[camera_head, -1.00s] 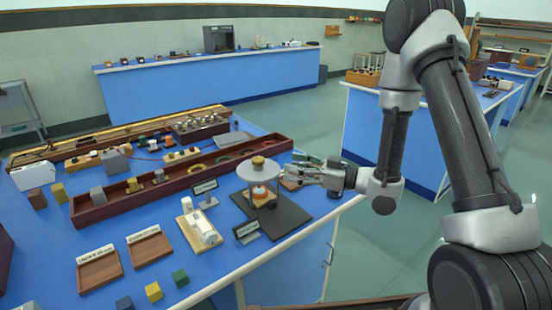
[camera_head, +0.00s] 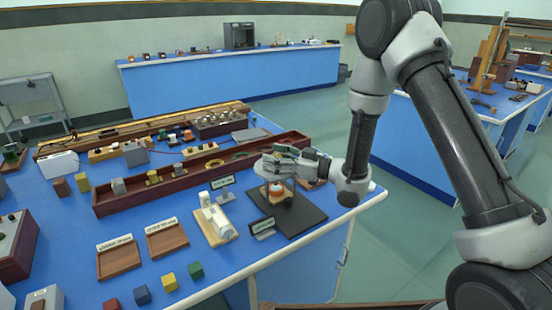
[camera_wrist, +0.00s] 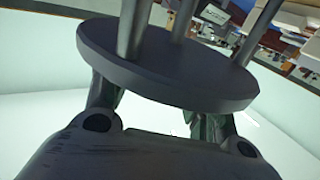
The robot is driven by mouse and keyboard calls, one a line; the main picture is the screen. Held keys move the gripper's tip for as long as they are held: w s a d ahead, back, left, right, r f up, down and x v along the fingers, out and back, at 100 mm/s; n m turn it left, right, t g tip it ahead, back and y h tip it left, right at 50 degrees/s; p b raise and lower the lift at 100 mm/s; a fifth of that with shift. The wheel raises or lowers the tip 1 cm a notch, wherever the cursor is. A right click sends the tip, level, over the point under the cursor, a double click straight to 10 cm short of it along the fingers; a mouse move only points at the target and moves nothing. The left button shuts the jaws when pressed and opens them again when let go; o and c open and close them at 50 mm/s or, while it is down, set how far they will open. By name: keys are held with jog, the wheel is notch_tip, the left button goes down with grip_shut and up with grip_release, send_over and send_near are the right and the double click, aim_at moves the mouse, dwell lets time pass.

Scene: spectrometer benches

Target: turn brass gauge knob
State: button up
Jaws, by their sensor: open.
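The gauge stand (camera_head: 277,190) stands on a dark mat (camera_head: 305,217) near the front edge of the blue bench, with an orange and white part between its posts. In the wrist view its round grey top plate (camera_wrist: 165,70) and posts fill the upper middle. My gripper (camera_head: 274,162) is over the top of the stand, reaching in from the right. Its fingers show at both sides of the plate in the wrist view and are partly hidden behind it. The jaws are open. The brass knob is hidden in both current views, and I cannot tell whether the fingers touch it.
A small sign (camera_head: 263,227) stands by the mat's front left. A white device on a wooden board (camera_head: 217,228) is to the left. A long brown tray (camera_head: 130,198) runs behind. Brown trays (camera_head: 119,259) and coloured cubes (camera_head: 169,281) lie at the front left.

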jog(key=c, duration=1)
jog(key=shift+c, duration=0.2)
jog(key=shift+n+g+y, duration=0.3)
jog(key=shift+n+g, duration=0.1)
jog(key=shift+g, duration=0.2)
jog(key=n+g+y, duration=0.1)
jog(key=n+g, duration=0.1)
jog(key=g, duration=0.2)
jog(key=shift+w+n, duration=0.1)
jog(key=shift+n, duration=0.3)
jog(key=n+g, duration=0.2)
jog(key=g, duration=0.2)
jog(key=n+g+h, duration=0.1)
jog(key=n+g, duration=0.2)
jog(key=g, duration=0.2)
jog(key=shift+n, duration=0.3)
jog(key=shift+g+h, duration=0.3)
jog(key=o, duration=1)
jog(key=shift+o, duration=0.2)
